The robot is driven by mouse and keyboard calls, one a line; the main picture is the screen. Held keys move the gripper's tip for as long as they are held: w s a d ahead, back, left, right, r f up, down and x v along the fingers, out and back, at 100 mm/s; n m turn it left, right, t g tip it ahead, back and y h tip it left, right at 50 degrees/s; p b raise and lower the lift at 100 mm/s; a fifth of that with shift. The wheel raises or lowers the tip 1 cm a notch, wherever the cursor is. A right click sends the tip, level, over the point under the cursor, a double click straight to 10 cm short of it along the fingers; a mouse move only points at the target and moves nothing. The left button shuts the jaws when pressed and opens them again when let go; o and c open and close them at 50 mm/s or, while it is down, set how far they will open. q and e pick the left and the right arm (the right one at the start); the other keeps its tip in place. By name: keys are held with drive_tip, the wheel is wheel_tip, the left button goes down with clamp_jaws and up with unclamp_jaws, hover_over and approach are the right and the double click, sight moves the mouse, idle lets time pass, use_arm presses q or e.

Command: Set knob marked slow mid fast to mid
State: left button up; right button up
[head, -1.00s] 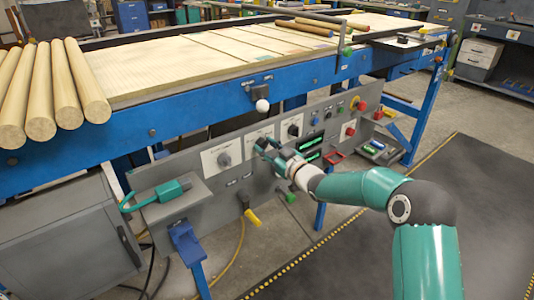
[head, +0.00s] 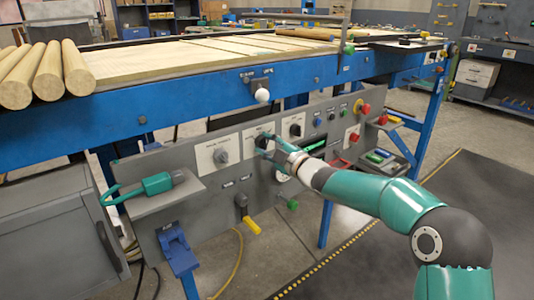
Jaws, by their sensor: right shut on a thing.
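A grey control panel (head: 205,187) under the blue-framed table carries three dark knobs in a row on white plates. The left knob (head: 221,156) and the right knob (head: 295,130) stand clear. The middle knob's white plate (head: 251,131) shows, but my right gripper (head: 263,143) covers most of the knob itself. The fingers of my right gripper are closed at that middle knob and appear to hold it. The plate lettering is too small to read, so I cannot tell which setting the knob points to. My left gripper is not in view.
A white ball-ended lever (head: 262,95) sticks out just above the middle knob. Buttons and a red emergency knob (head: 365,109) are to the right. A green tool (head: 157,184) lies on a shelf at left. Wooden rods (head: 78,70) lie on the table.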

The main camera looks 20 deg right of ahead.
drive_tip(key=shift+a+f+n+b, duration=0.15)
drive_tip(key=shift+n+b, duration=0.15)
drive_tip(key=shift+n, duration=0.2)
drive_tip(key=o, duration=1.1)
drive_tip(key=shift+o, duration=0.2)
drive_tip(key=shift+s, duration=0.1)
drive_tip(key=v, duration=1.2)
